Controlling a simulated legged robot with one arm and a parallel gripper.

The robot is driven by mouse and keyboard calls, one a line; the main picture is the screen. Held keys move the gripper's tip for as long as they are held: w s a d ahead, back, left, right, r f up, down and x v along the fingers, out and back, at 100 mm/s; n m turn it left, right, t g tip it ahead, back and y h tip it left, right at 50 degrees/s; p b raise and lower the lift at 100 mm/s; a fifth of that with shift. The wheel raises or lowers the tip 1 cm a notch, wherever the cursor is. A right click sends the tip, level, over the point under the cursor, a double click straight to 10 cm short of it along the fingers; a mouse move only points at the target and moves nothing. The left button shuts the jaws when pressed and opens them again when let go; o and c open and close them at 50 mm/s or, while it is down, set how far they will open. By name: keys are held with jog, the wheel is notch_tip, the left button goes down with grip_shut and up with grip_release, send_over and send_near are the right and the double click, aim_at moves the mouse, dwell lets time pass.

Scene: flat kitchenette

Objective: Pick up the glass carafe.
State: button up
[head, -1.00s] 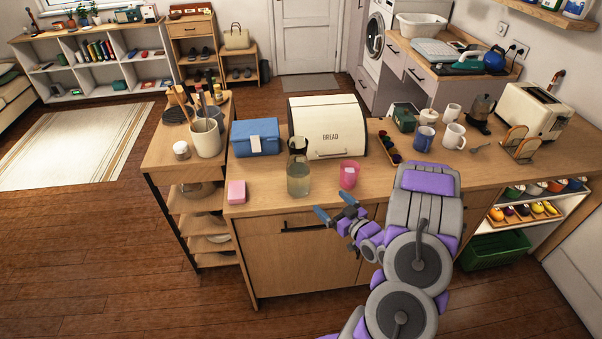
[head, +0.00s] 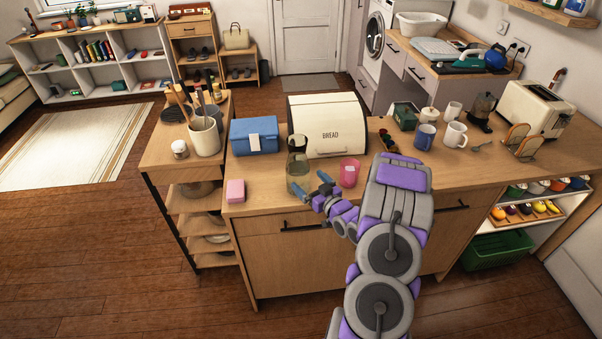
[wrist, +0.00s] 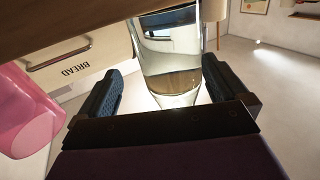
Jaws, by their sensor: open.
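The glass carafe (head: 298,172) stands upright near the front edge of the wooden counter, with clear liquid in it and a dark top. My gripper (head: 312,187) is open at the carafe's near right side, low against its body. In the wrist view the carafe (wrist: 168,60) is between the two blue fingers of my gripper (wrist: 162,90), with a gap to each finger visible.
A pink cup (head: 349,172) stands just right of the carafe; it looms at the left in the wrist view (wrist: 25,110). The bread box (head: 328,125) is behind. A blue box (head: 254,136) and a pink block (head: 235,191) are to the left. Mugs (head: 455,135) stand farther right.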

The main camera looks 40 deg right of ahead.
aim_at(302, 180)
jog(key=shift+w+a+r, duration=0.15)
jog(key=shift+w+a, duration=0.05)
jog(key=shift+a, duration=0.3)
jog(key=shift+w+a+r, duration=0.15)
jog(key=shift+w+a, duration=0.05)
jog(key=shift+a, duration=0.25)
jog(key=shift+w+a+r+b, duration=0.15)
jog(key=shift+w+b, duration=0.25)
jog(key=shift+w, duration=0.65)
jog(key=w+d, duration=0.2)
jog(key=shift+w+d+f, duration=0.2)
jog(key=shift+w, duration=0.15)
jog(key=shift+a+r, duration=0.15)
jog(key=shift+a, duration=0.3)
jog(key=shift+a+r, duration=0.1)
jog(key=shift+a, duration=0.3)
jog(key=shift+c, duration=1.2)
jog(key=shift+d, duration=0.45)
jog(key=c, duration=0.8)
jog(key=shift+a+f, duration=0.1)
jog(key=shift+f, duration=0.1)
jog(key=c, duration=0.6)
